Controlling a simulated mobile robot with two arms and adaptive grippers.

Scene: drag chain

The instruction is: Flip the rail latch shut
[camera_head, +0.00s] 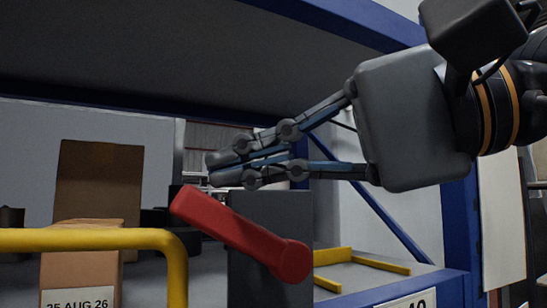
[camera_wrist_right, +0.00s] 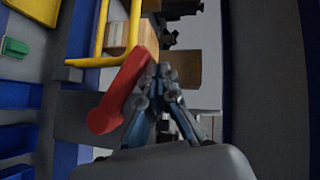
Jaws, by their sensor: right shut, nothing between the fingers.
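The red rail latch (camera_head: 240,234) slants in the head view, with its round pivot end at the lower right and its free end raised at the upper left. It also shows in the wrist view (camera_wrist_right: 122,92), left of the fingers. A yellow rail (camera_head: 85,239) bends down just left of and below the latch's free end. My right gripper (camera_head: 212,170) comes in from the right, shut and empty. Its fingertips are just above the latch's free end in the head view; I cannot tell whether they touch it. My left gripper is not in view.
A grey block (camera_head: 270,210) stands behind the latch. A cardboard box with a date label (camera_head: 80,262) is behind the yellow rail, and a brown box (camera_head: 98,180) stands farther back. A blue shelf post (camera_head: 455,225) is at the right, with a shelf board overhead (camera_head: 180,60).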

